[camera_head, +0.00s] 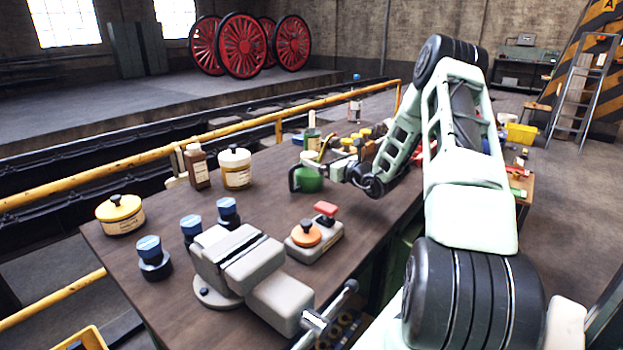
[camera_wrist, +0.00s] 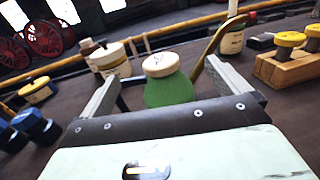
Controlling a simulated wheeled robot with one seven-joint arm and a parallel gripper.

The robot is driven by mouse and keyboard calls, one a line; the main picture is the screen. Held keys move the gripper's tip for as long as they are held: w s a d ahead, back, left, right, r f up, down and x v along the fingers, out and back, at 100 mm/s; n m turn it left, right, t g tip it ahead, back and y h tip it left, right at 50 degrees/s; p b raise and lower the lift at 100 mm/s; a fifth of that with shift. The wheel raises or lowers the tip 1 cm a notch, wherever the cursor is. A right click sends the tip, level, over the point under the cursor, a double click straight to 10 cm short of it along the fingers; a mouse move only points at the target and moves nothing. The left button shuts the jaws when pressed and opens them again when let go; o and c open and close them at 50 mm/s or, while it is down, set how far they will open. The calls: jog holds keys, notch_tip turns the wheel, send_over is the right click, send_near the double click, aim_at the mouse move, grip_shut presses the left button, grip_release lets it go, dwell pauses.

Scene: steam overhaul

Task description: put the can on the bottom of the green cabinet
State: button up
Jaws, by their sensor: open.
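The can (camera_head: 309,179) is green with a pale cap, a dark handle on its left and a thin brass spout. It stands upright on the wooden workbench. In the wrist view the can (camera_wrist: 168,90) sits between the two fingers of my gripper (camera_wrist: 162,70). My gripper (camera_head: 338,171) is open and comes in from the right at the can's height. A gap shows on the right between can and finger; I cannot tell whether the left finger touches the handle. I cannot make out the green cabinet for certain.
The workbench (camera_head: 165,214) also holds a grey vise (camera_head: 236,262), a red-and-orange button box (camera_head: 314,238), blue-capped bottles (camera_head: 191,228), a cream jar (camera_head: 235,168), a brown bottle (camera_head: 197,167) and a yellow-lidded tin (camera_head: 120,215). A yellow rail (camera_head: 150,161) runs behind.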

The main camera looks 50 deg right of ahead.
aim_at(319, 178)
notch_tip(319, 178, down, 8)
jog(key=shift+r+p, duration=0.1)
jog(key=shift+p, duration=0.5)
jog(key=shift+w+r, duration=0.2)
jog(key=shift+w, duration=0.55)
jog(key=shift+w+d+f+p, duration=0.15)
jog(key=shift+w+p, duration=0.25)
jog(key=shift+w, duration=1.1)
jog(key=shift+w+d+r+p, duration=0.1)
jog(key=shift+w+p, duration=0.3)
jog(key=shift+w, duration=1.1)
jog(key=c, duration=1.2)
jog(key=shift+c, duration=0.2)
notch_tip(319, 178, up, 10)
jog(key=shift+r+b, duration=0.1)
jog(key=shift+b, duration=0.85)
